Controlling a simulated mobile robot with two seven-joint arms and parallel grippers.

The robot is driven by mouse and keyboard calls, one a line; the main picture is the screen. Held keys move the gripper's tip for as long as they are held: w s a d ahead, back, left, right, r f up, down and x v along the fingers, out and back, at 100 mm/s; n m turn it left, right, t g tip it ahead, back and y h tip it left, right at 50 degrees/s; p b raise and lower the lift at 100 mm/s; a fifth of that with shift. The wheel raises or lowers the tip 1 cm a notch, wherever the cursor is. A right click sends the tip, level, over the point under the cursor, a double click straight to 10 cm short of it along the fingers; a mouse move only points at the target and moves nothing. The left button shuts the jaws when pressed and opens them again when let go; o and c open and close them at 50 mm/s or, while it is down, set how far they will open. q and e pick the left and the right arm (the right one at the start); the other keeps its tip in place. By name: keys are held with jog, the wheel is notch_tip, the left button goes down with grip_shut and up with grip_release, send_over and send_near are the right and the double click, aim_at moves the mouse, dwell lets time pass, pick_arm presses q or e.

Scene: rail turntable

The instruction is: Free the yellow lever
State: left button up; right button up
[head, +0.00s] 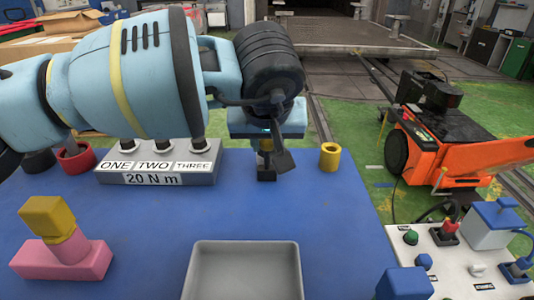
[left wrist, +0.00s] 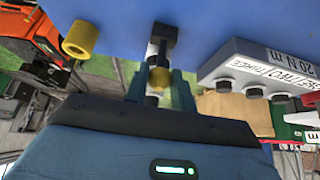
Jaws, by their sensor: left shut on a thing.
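My left gripper (head: 266,146) reaches down from above to the far edge of the blue table. In the left wrist view its two fingers (left wrist: 158,80) are shut on a small yellow rounded piece (left wrist: 158,77), which looks like the top of the yellow lever. Below it is a dark base (head: 266,174) on the table; it also shows in the left wrist view (left wrist: 163,34). The gripper body hides much of the lever in the head view, so its tilt is unclear. My right gripper is not in view.
A yellow ring (head: 330,157) stands right of the dark base. A grey block labelled ONE, TWO, THREE (head: 158,179) stands to its left. A pink block (head: 62,259) bears a yellow block (head: 47,216). A grey tray (head: 243,246) lies in front. A white panel (head: 450,262) is at right.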

pick_arm(q)
jog(key=shift+s+f, duration=0.1)
jog(key=shift+s, duration=0.05)
jog(key=shift+s+f, duration=0.2)
jog(key=shift+s, duration=0.6)
jog(key=shift+s+f, duration=0.4)
jog(key=shift+s, duration=0.2)
